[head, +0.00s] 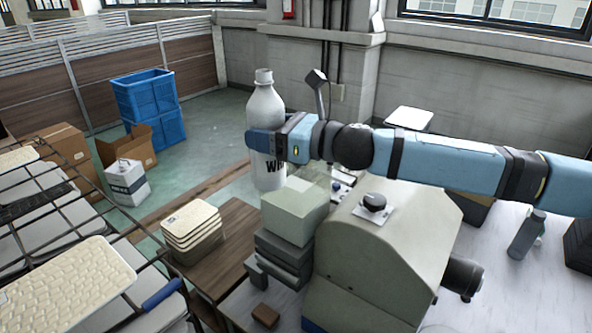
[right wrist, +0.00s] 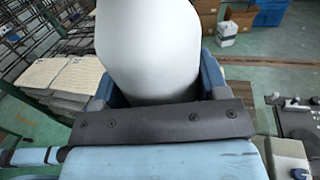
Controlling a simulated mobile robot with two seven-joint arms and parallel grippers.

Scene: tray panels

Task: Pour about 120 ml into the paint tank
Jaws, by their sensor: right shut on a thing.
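A white bottle (head: 265,108) with dark lettering stands upright in the air, its neck at the top. My right gripper (head: 265,142) is shut around its body, and the arm comes in from the right. In the right wrist view the bottle (right wrist: 150,45) fills the space between the two blue fingers. A pale green, box-shaped tank (head: 293,212) with a see-through part behind it sits at the left of the beige machine, below and right of the bottle. I cannot tell what is inside it. The bottle is apart from it and not tipped. My left gripper is not in view.
The beige machine (head: 385,245) has a dark knob on top. Stacked woven panels (head: 192,232) sit on a brown table, left of the machine. A wire rack (head: 60,240) with more panels fills the left. A grey bottle (head: 526,234) stands on the white tabletop at right.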

